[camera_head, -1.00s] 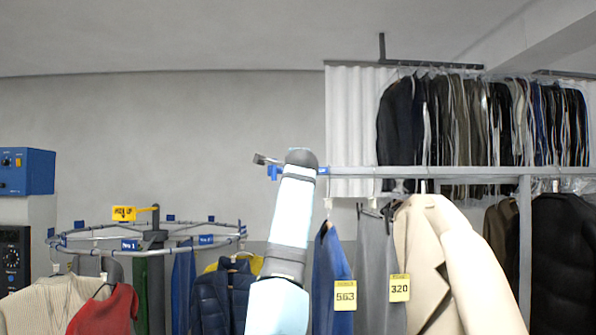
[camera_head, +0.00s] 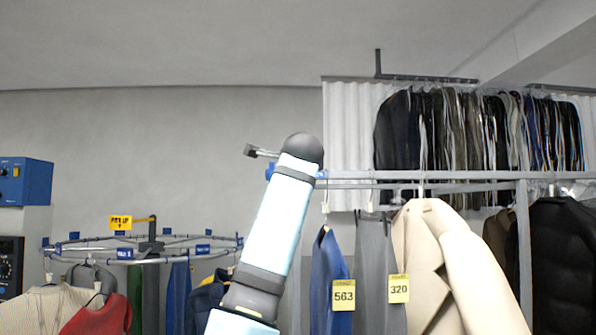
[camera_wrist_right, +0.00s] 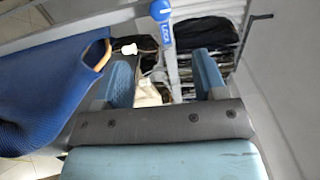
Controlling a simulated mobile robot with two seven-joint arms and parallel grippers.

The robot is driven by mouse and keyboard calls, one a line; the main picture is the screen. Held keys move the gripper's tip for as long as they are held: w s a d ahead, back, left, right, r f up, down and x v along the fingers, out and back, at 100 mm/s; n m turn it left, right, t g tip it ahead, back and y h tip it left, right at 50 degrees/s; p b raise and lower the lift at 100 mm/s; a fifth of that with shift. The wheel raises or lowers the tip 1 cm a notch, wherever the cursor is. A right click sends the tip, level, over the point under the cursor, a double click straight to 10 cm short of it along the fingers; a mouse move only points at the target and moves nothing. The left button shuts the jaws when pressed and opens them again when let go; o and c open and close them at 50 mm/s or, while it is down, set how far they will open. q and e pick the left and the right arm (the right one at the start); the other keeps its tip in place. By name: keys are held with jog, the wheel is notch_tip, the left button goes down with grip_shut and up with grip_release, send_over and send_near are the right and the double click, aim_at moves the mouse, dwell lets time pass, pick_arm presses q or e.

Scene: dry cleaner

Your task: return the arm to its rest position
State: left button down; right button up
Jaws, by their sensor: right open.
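My right arm, white with dark grey joints, rises in the lower middle of the head view, leaning right, in front of the hanging clothes. Part of my right gripper (camera_head: 258,152) sticks out to the left from behind the arm's rounded top. In the wrist view my right gripper (camera_wrist_right: 164,80) has its two blue-padded fingers wide apart. No garment is held between them; clothes and a rail show beyond the gap. My left gripper is not in view.
A blue garment (camera_wrist_right: 45,90) on a hanger is close beside the right gripper. A beige coat (camera_head: 425,255) and a grey garment hang right of the arm from a rail (camera_head: 455,175). A round rack (camera_head: 185,247) with clothes stands left. The upper left space is clear.

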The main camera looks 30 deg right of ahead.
dwell(0.4)
jog(key=w+a+f+n+y, duration=0.1)
jog(key=w+f+n, duration=0.3)
jog(key=f, duration=0.9)
jog(key=w+f+n, duration=0.3)
jog(key=f+n, duration=0.1)
jog(key=f, duration=0.9)
jog(key=s+a+f+n+y, duration=0.2)
jog(key=s+a+f+n, duration=0.15)
jog(key=f, duration=1.05)
jog(key=s+a+f+n+y, duration=0.2)
jog(key=f+n, duration=0.3)
jog(key=f, duration=0.8)
jog(key=s+a+f+n+g+y, duration=0.1)
jog(key=s+a+f+n+y, duration=0.3)
jog(key=s+f, duration=0.85)
jog(key=s+a+f+n+g+y, duration=0.15)
jog(key=s+a+f+n, duration=0.45)
jog(key=s+f, duration=0.65)
jog(key=s+a+f+g+y, duration=0.1)
jog(key=s+a+f, duration=0.2)
jog(key=s, duration=0.3)
jog(key=s+a+f+n+y, duration=0.1)
jog(key=s+a+f, duration=0.1)
jog(key=s+f, duration=0.4)
jog(key=shift+s+a+g, duration=0.3)
jog(key=shift+a+g, duration=0.05)
jog(key=shift+a, duration=0.05)
